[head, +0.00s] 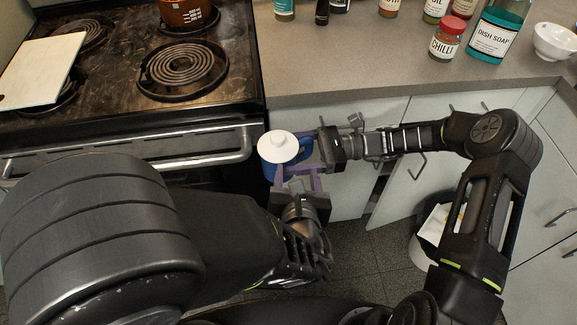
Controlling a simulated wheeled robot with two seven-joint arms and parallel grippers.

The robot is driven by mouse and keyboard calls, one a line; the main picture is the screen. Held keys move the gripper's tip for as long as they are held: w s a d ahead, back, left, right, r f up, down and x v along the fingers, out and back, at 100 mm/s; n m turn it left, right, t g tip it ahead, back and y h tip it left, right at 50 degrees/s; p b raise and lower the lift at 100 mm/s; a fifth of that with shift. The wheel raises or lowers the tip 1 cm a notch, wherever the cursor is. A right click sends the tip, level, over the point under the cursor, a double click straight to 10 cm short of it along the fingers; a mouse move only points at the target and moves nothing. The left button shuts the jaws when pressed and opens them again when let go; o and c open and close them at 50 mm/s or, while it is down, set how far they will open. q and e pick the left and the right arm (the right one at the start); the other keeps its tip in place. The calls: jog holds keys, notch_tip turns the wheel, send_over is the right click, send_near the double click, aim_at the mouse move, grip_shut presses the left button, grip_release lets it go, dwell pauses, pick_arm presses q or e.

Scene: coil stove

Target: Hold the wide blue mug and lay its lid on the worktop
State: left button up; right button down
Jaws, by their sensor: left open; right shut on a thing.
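The wide blue mug (269,170) is held up in front of the stove's right front corner, with its white lid (278,146) with a round knob on top of it. My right gripper (311,143) comes in from the right and is shut on the mug at its right side. My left gripper (297,178) is just below and to the right of the mug, open, with its purple fingers spread close to the mug. The lid and my grippers hide much of the mug's body, and I cannot tell whether the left fingers touch it.
The grey worktop (345,65) is clear along its front, right of the stove (120,110). Bottles and jars line its back, with a chilli jar (446,40), dish soap (497,35) and white bowl (555,42) at right. A cabinet door (395,190) stands open below.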

pick_arm(q)
notch_tip(320, 180, up, 3)
jog(key=d+t, duration=0.1)
jog(key=d, duration=0.2)
jog(key=n+t+y, duration=0.3)
jog(key=n+y, duration=0.2)
send_near(276, 132)
jog(key=shift+a+f, duration=0.1)
jog(key=shift+f, duration=0.25)
jog(key=shift+s, duration=0.1)
jog(key=shift+h, duration=0.3)
jog(key=w, duration=0.4)
jog(key=w+a, duration=0.1)
jog(key=w, duration=0.3)
jog(key=w+a, duration=0.1)
jog(key=w, duration=0.3)
jog(key=shift+a, duration=0.25)
jog(key=shift+s, duration=0.1)
jog(key=shift+c, duration=0.3)
grip_shut()
